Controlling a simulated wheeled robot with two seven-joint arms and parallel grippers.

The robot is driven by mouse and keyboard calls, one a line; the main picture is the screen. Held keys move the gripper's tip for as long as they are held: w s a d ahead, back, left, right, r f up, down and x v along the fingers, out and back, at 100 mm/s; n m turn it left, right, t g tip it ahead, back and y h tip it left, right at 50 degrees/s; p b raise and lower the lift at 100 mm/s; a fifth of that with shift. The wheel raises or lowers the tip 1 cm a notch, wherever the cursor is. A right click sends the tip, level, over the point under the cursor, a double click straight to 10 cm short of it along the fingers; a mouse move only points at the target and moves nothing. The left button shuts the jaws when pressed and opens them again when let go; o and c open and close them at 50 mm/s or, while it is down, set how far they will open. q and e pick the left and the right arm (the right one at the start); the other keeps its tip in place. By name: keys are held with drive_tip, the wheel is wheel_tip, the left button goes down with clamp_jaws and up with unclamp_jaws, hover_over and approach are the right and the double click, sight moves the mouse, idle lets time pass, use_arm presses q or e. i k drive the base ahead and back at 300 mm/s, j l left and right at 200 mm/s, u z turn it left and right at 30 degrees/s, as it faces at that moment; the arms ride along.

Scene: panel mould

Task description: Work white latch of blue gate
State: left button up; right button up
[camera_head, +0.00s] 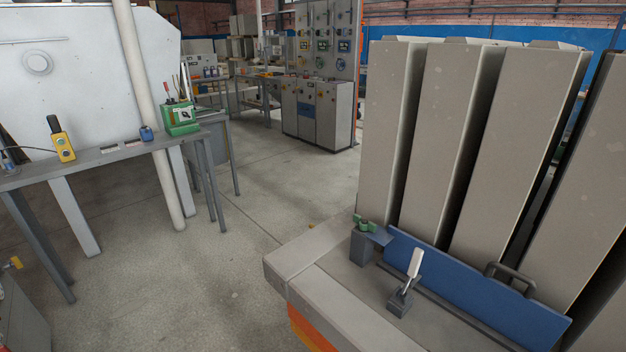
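The blue gate (462,287) is a long low panel on the bench-like mould edge at the lower right, in front of tall grey panels. A dark handle (510,277) stands on its top edge toward the right. The white latch (415,263) is a short upright lever, tilted slightly, on a small dark grey base (400,301) just in front of the gate. A green clamp-like part (364,225) sits on a grey block at the gate's left end. Neither of my grippers shows in this view.
Tall grey panels (436,140) stand close behind the gate. The mould's pale ledge (310,243) has a free corner at left. A grey table (100,158) with a yellow device (62,142) and a green box (180,117) stands at left. Open floor (200,260) lies between.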

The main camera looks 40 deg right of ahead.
sight(417, 256)
drive_tip(key=i+j, duration=0.1)
drive_tip(key=i, duration=1.9)
drive_tip(key=i+l+z, duration=0.1)
drive_tip(key=i+z, duration=0.65)
drive_tip(key=i+j+z, duration=0.2)
drive_tip(key=i+z, duration=0.2)
drive_tip(key=i+l+z, duration=0.15)
drive_tip(key=i+z, duration=1.4)
drive_tip(key=i, duration=0.2)
drive_tip(key=i+j+z, duration=0.3)
drive_tip(key=i, duration=0.15)
drive_tip(key=i+j+z, duration=0.25)
drive_tip(key=i, duration=0.2)
drive_tip(key=i+z, duration=0.1)
drive_tip(key=z, duration=3.1)
drive_tip(key=i+l, duration=0.2)
drive_tip(key=l, duration=0.15)
drive_tip(key=i+l, duration=0.25)
drive_tip(key=l, duration=0.15)
drive_tip(key=i+l+u, duration=0.1)
drive_tip(key=l, duration=0.25)
drive_tip(key=i+l, duration=0.55)
drive_tip(key=l, duration=0.2)
drive_tip(key=i+l+u, duration=0.1)
drive_tip(key=l, duration=0.25)
drive_tip(key=i+l, duration=0.5)
drive_tip(key=l, duration=0.3)
drive_tip(key=u, duration=0.05)
